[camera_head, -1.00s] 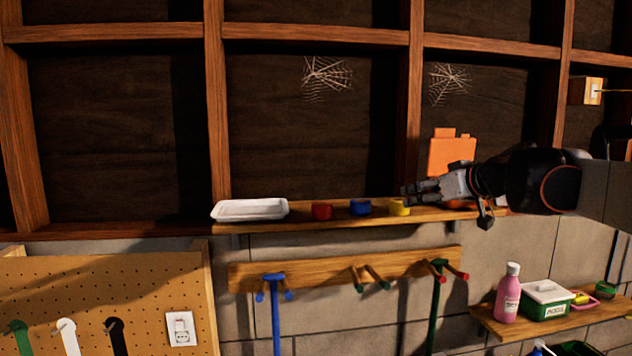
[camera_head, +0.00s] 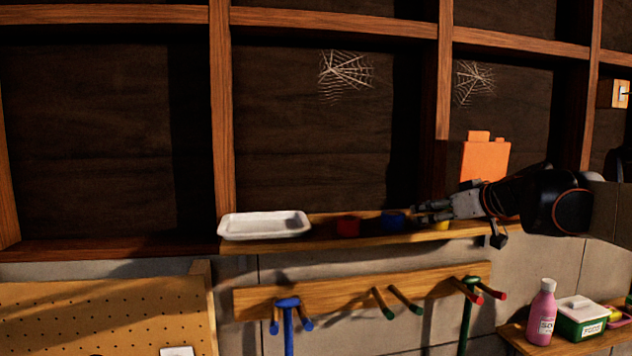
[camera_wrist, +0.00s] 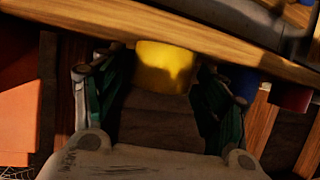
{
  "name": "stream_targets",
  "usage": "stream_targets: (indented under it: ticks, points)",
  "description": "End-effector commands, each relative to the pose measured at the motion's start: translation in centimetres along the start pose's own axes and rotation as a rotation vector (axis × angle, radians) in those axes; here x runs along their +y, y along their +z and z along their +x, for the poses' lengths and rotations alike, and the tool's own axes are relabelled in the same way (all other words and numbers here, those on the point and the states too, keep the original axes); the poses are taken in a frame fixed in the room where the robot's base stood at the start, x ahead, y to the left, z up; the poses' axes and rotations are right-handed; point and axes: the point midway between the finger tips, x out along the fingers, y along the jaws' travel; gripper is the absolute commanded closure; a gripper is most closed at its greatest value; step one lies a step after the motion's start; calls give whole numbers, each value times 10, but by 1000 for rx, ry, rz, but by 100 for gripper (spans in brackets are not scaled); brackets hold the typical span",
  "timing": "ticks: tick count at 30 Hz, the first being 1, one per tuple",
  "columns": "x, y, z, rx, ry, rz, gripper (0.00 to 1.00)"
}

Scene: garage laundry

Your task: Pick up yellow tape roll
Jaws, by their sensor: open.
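The yellow tape roll (camera_head: 441,226) sits on the wooden wall shelf (camera_head: 345,241), mostly hidden behind my gripper in the head view. In the wrist view the yellow tape roll (camera_wrist: 165,68) shows near the top middle, in the gap between the fingers. My gripper (camera_head: 420,212) reaches in from the right, just above the shelf. In the wrist view my gripper (camera_wrist: 160,80) is open, with one finger on each side of the roll. I cannot tell whether either finger touches it.
A blue roll (camera_head: 393,220) and a red roll (camera_head: 348,227) stand to the left of the yellow one, with a white tray (camera_head: 264,225) farther left. An orange object (camera_head: 485,160) stands behind my arm. Pegs and a blue-handled tool (camera_head: 288,318) hang below.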

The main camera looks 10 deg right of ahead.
Motion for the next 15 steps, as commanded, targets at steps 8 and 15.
stream_targets:
  ticks: [8, 15]
  points:
    - [2, 0, 0, 0, 1, 1, 42]
    - [2, 0, 0, 0, 1, 1, 80]
